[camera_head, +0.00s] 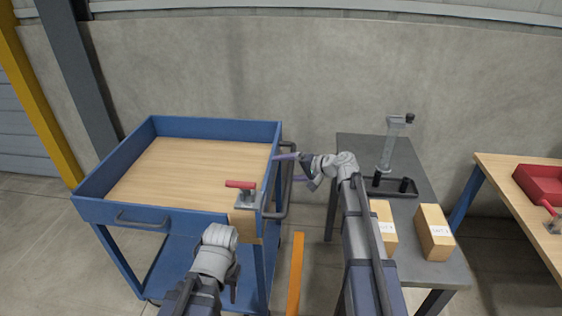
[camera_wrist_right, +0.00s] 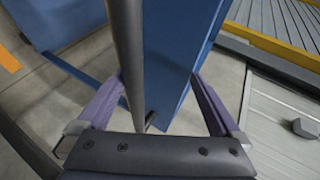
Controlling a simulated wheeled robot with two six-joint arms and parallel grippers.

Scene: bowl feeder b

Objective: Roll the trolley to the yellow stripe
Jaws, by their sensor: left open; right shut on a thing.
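The trolley (camera_head: 112,212) is blue with a wooden top and stands on the left in the head view. A dark handle bar (camera_head: 286,205) runs along its right side. My right gripper (camera_head: 295,168) is at this bar and shut on it. In the right wrist view, the bar (camera_wrist_right: 127,50) passes between the purple fingers (camera_wrist_right: 158,105), with a blue trolley post (camera_wrist_right: 172,60) behind it. The yellow stripe (camera_head: 296,272) looks orange and lies on the floor right of the trolley. My left gripper (camera_head: 234,284) is open and empty, low in front of the trolley; its fingers are partly hidden.
A red-handled clamp (camera_head: 243,190) sits on the trolley's front right corner. A grey table (camera_head: 405,215) with a stand (camera_head: 390,150) and cardboard boxes (camera_head: 434,232) is right of the stripe. A wooden bench (camera_head: 500,180) with a red tray (camera_head: 540,182) stands farther right.

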